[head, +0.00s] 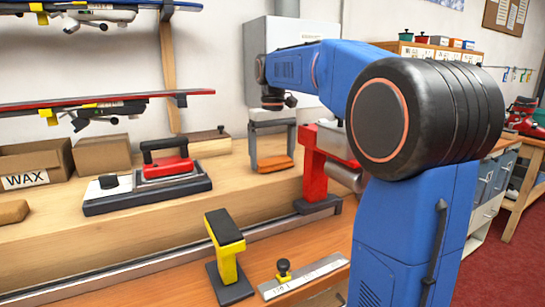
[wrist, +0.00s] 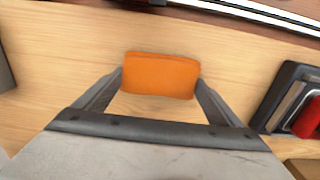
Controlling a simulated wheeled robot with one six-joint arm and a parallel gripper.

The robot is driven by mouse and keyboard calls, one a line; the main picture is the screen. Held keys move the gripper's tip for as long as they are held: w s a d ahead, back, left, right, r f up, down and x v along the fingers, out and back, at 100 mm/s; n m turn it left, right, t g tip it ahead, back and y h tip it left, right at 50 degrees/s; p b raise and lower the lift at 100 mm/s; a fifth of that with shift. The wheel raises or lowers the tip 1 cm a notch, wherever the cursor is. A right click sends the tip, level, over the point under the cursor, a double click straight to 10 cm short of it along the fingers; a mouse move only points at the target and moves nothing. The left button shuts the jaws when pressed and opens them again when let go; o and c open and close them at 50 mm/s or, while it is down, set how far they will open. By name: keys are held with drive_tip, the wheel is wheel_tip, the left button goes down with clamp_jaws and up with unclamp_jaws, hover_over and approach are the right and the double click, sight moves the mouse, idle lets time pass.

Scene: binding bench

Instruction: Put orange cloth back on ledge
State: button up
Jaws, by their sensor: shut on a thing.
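The orange cloth (head: 275,163) is a small folded pad at the wooden ledge (head: 250,190) in the head view. My gripper (head: 273,160) points down over the ledge, with a finger at each end of the cloth. In the wrist view the orange cloth (wrist: 161,75) sits between the two fingertips of my gripper (wrist: 161,78), and both tips touch its ends. The gripper is shut on the cloth. Pale wood of the ledge (wrist: 50,70) lies beneath and around it. I cannot tell whether the cloth rests on the wood or hangs just above it.
A red-handled tool on a dark base (head: 150,185) stands left on the ledge. A red vise-like stand (head: 318,165) is close right of the gripper. Boxes, one marked WAX (head: 35,170), stand farther left. A yellow stand (head: 226,255) is in front, below the ledge.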

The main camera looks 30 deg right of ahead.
sight(273, 159)
drive_tip(key=shift+f, duration=0.1)
drive_tip(key=o, duration=0.8)
wheel_tip(273, 159, up, 12)
drive_tip(key=shift+r, duration=0.15)
idle(0.3)
